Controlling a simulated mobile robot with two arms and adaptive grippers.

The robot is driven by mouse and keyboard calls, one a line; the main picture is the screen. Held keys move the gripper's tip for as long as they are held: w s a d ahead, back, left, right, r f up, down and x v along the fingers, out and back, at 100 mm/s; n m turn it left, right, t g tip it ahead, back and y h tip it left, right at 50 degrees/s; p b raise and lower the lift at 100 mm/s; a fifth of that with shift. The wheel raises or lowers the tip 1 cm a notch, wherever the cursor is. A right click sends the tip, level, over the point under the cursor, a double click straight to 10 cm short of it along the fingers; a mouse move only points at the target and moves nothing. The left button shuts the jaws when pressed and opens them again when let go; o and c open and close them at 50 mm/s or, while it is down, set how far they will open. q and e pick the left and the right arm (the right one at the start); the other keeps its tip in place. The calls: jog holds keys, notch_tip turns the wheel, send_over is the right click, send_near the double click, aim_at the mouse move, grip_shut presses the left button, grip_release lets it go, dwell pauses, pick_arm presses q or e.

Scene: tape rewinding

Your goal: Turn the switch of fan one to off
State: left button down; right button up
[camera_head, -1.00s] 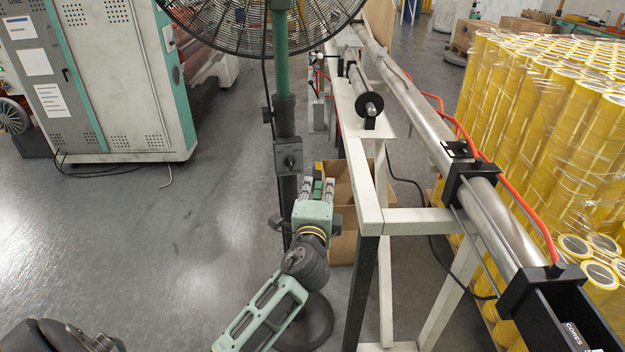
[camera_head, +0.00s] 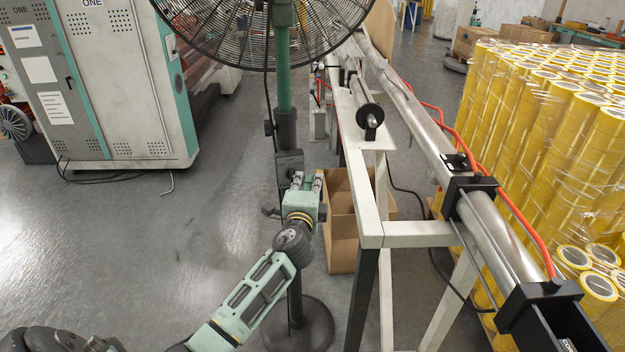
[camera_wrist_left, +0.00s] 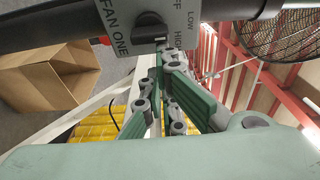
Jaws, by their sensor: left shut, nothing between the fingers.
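The fan (camera_head: 265,25) stands on a green and black pole (camera_head: 284,85) with a round base. Its dark switch box (camera_head: 289,160) is on the pole. In the left wrist view the switch plate (camera_wrist_left: 116,45) reads "FAN ONE", with "LOW", "HIGH" and a cut-off "FF" label beside a dark knob (camera_wrist_left: 149,30). The knob's setting is not clear. My left gripper (camera_head: 308,178) is shut and empty, just below and right of the box. Its fingertips (camera_wrist_left: 170,58) are close to the knob; I cannot tell whether they touch. My right gripper is not in view.
A white machine frame (camera_head: 415,234) with a metal roller stands right of the pole. An open cardboard box (camera_head: 342,225) is behind my gripper. Yellow tape rolls (camera_head: 540,120) are stacked at right and a cabinet (camera_head: 120,80) is at left. The floor (camera_head: 130,240) at left is clear.

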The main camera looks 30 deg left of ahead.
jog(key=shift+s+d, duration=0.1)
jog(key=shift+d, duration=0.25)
pick_arm(q)
jog(key=n+b, duration=0.1)
jog(key=b, duration=0.1)
jog(key=s+a+r+n+b, duration=0.1)
jog(key=shift+a+r+n+t+y+b, duration=0.1)
jog(key=shift+r+n+t+y+b, duration=0.1)
jog(key=shift+n+t+y+b, duration=0.15)
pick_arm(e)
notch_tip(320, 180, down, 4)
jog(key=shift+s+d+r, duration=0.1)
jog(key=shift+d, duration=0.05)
pick_arm(q)
jog(key=shift+s+a+n+b, duration=0.2)
jog(key=shift+n+b, duration=0.65)
jog(key=shift+b, duration=0.3)
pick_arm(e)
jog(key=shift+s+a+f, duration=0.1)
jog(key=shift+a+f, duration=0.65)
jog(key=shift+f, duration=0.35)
